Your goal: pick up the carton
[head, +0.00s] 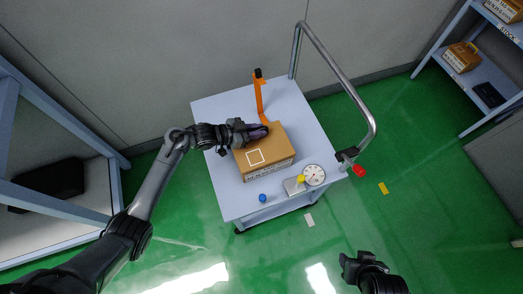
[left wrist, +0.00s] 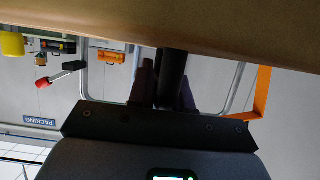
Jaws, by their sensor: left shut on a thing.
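The carton (head: 262,160) is a brown box with a white square outline on top and a printed label on its front side. It sits on the light blue cart top (head: 215,108) in the head view. My left gripper (head: 257,132) is at the carton's far top part, shut on it; the fingertips are partly hidden. In the left wrist view the carton (left wrist: 190,22) fills the top edge, close to the fingers (left wrist: 165,85). My right gripper (head: 352,262) is low at the right, away from the cart; its jaws are too small to read.
An orange stand (head: 260,95) rises just behind the carton. A dial gauge (head: 314,175), a yellow knob (head: 300,179) and a blue knob (head: 263,198) are at the cart's front. The cart's metal handle (head: 345,80) curves up on the right. Shelves stand left and right.

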